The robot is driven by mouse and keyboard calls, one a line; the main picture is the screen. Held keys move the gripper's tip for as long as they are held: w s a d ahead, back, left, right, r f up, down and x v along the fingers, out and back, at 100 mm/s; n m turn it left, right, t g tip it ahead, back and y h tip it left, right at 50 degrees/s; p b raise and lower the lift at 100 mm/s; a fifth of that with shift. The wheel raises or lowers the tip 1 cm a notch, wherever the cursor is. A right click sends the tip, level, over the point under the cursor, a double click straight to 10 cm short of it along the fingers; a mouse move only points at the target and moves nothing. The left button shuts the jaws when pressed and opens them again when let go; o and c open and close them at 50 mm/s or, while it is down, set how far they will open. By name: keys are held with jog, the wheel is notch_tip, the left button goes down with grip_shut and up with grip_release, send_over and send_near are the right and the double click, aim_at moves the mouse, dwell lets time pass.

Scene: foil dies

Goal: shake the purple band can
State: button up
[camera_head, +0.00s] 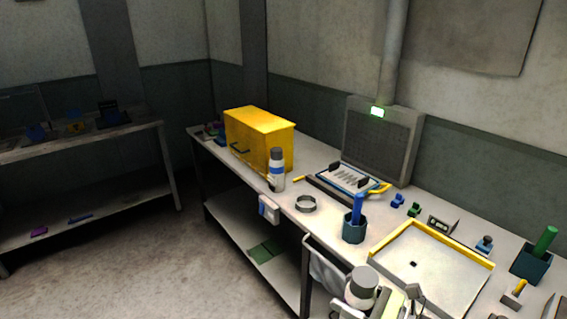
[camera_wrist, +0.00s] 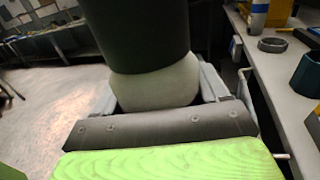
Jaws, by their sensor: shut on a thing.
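A white can (camera_head: 360,290) with a grey cap is at the bottom of the head view, off the front edge of the bench. My gripper (camera_head: 378,300) is shut on it. In the wrist view the can's dark cap (camera_wrist: 145,35) and pale shoulder (camera_wrist: 155,85) fill the upper middle, behind the grey jaw of my gripper (camera_wrist: 165,120). No purple band shows on the held can; its lower body is hidden. Another can (camera_head: 276,172), white with a blue band and dark cap, stands upright on the bench beside the yellow box.
The bench (camera_head: 325,222) carries a yellow box (camera_head: 260,140), a grey ring (camera_head: 306,204), a dark cup (camera_head: 354,230) with a blue handle in it, and a yellow-edged tray (camera_head: 430,262). The floor (camera_head: 120,265) on the left is clear.

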jog(key=f, duration=0.6)
jog(key=shift+s+a+f, duration=0.3)
jog(key=shift+s+a, duration=0.05)
jog(key=shift+s, duration=0.05)
jog(key=shift+w+d, duration=0.25)
jog(key=shift+d, duration=0.05)
jog(key=shift+a, duration=0.1)
jog(key=shift+s+r, duration=0.1)
jog(key=shift+s, duration=0.05)
